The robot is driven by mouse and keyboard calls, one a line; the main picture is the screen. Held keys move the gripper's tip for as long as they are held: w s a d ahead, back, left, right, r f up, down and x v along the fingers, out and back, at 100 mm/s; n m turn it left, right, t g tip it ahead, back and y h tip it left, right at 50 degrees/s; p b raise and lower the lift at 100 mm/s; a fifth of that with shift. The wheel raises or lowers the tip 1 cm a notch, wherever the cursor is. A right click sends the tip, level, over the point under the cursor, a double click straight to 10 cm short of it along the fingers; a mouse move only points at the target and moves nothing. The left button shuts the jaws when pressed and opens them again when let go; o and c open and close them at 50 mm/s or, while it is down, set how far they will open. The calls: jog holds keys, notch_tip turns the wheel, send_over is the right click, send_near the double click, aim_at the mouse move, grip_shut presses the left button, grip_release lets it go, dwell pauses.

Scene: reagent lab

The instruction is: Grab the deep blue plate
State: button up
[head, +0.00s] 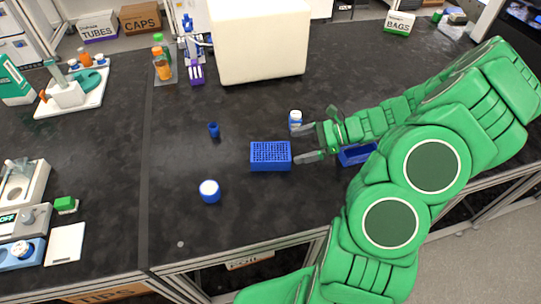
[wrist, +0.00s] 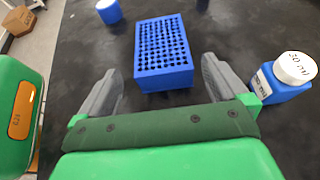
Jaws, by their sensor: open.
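The deep blue plate (head: 270,157) is a rectangular block with a grid of holes in its top. It lies flat on the dark bench, near the middle in the head view. In the wrist view the plate (wrist: 162,52) is straight ahead, just beyond the fingertips. My gripper (head: 306,143) is open and empty, at the right side of the plate in the head view. Its grey fingers (wrist: 160,78) are spread about wider than the plate's near end. No contact between fingers and plate is visible.
A white-capped blue bottle (head: 295,120) stands close to one finger; it is at the right in the wrist view (wrist: 280,80). A round white-topped blue jar (head: 210,191), a small blue cup (head: 214,130) and a blue tray (head: 357,155) are nearby. A cream box (head: 258,42) stands behind.

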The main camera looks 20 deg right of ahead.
aim_at(275, 152)
jog(key=shift+x, duration=3.9)
jog(key=shift+w+r, duration=0.1)
jog(key=shift+r, duration=0.1)
jog(key=c, duration=0.8)
